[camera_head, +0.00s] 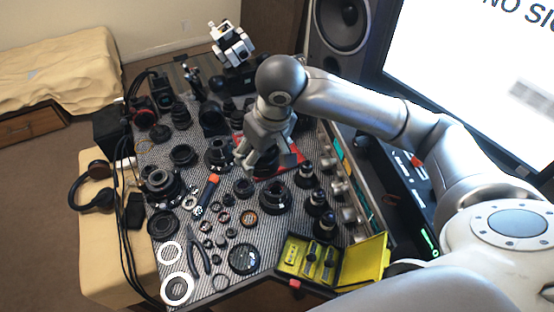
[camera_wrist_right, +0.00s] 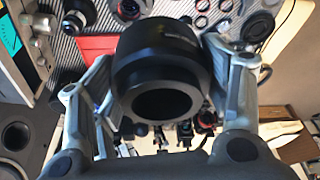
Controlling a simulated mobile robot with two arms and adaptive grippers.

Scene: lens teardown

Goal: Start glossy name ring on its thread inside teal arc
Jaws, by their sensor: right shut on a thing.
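My right gripper (camera_head: 262,160) is over the middle of the table, pointing down, with its fingers on either side of a black cylindrical part (camera_head: 286,160). In the right wrist view the gripper (camera_wrist_right: 158,82) is shut on this wide black ring-like part (camera_wrist_right: 158,48), which has a dark round opening and faint lettering on its side. I cannot tell whether it is the glossy name ring. A red mat (camera_head: 297,172) lies under the gripper. I cannot pick out a teal arc or a thread; the gripper and part may hide them. My left gripper is not in view.
The ribbed grey table (camera_head: 232,284) is crowded with black lens parts, rings and tools. A yellow open case (camera_head: 362,262) stands at the front right. A rail with teal strips (camera_head: 336,149) runs along the right side. A screen and speaker (camera_head: 340,22) stand behind it.

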